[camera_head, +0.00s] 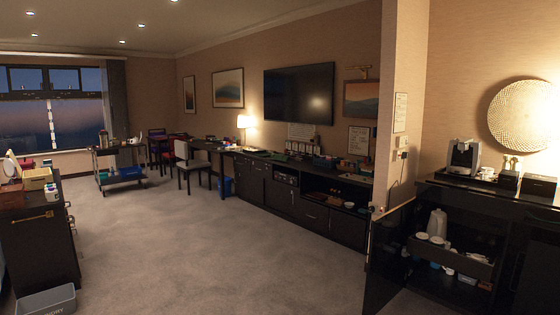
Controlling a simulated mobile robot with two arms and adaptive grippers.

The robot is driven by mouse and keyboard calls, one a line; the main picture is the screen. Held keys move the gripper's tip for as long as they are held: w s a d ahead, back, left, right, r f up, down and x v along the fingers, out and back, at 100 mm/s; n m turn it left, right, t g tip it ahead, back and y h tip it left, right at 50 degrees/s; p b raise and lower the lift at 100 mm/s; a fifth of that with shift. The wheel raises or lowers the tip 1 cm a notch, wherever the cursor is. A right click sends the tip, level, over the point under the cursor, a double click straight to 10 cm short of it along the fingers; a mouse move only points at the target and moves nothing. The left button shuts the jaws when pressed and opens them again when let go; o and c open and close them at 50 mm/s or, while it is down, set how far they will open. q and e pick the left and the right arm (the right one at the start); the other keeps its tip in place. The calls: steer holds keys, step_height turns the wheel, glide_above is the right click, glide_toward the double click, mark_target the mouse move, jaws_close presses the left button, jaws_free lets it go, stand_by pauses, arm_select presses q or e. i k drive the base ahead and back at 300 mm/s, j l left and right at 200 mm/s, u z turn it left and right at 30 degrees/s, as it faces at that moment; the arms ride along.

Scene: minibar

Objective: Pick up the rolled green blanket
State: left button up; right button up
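I cannot clearly make out a rolled green blanket. A small dark green item (279,157) lies on the long dark cabinet (319,222) along the wall, too small to identify. Coloured items, purple and red, show near the dark chairs at the far end, also too small to tell. Neither of my grippers is in view.
The carpet (200,235) is open in the middle. A dark cabinet (62,250) and a grey bin (47,302) stand at left. A trolley (103,165) and a chair (190,163) stand farther back. An open minibar door (388,255) and drawer (450,262) jut out at right.

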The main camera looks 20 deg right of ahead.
mark_target(281, 158)
steer(key=z, duration=0.35)
steer(key=i+l, duration=0.15)
steer(key=i, duration=4.2)
steer(key=i+l, duration=0.1)
steer(key=i, duration=4.3)
